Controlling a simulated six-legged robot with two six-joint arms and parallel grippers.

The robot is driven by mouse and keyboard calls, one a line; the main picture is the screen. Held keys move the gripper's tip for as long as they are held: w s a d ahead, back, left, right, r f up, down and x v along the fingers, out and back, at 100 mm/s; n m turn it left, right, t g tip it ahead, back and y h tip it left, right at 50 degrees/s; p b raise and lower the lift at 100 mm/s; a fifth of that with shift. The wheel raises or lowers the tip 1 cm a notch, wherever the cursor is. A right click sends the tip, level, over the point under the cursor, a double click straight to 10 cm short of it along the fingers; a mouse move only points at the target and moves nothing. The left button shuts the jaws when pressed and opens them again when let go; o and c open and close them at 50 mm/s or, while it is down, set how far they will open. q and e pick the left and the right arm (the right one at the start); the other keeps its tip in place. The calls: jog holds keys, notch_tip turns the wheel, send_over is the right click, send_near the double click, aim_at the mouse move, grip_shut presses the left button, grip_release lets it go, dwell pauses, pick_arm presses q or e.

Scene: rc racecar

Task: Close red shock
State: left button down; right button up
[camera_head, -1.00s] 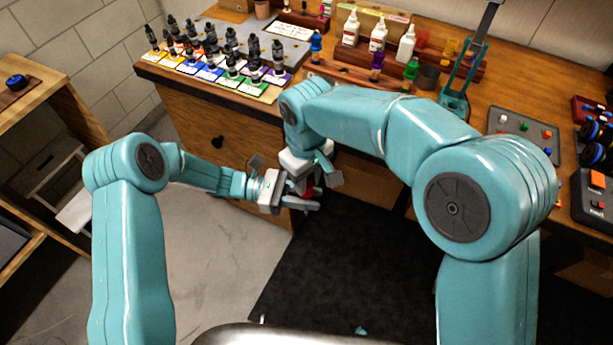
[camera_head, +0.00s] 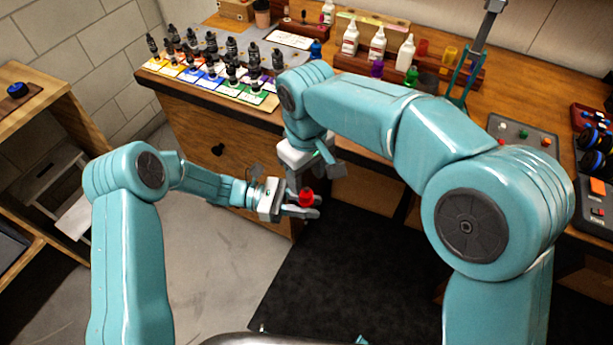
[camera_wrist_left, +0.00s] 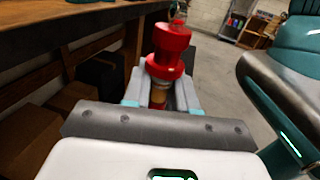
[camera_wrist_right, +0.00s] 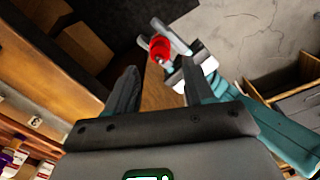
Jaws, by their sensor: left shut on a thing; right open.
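The red shock (camera_head: 306,197) has a red cap and an amber lower body. My left gripper (camera_head: 304,206) is shut on its lower body and holds it in the air in front of the bench. In the left wrist view the red shock (camera_wrist_left: 168,55) stands up between the fingers (camera_wrist_left: 160,90). My right gripper (camera_wrist_right: 155,85) is open and empty. In the right wrist view the red shock (camera_wrist_right: 160,49) shows beyond its fingertips, apart from them.
The workbench (camera_head: 190,110) holds several dark shocks on coloured cards at the back left. White bottles (camera_head: 377,45) stand in a wooden rack at the back. A dark mat (camera_head: 340,265) lies on the floor. A wooden shelf (camera_head: 50,100) stands at the left.

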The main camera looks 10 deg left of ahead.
aim_at(306, 188)
jog(key=shift+r, duration=1.75)
jog(key=shift+c, duration=0.4)
jog(key=shift+f, duration=4.05)
grip_shut()
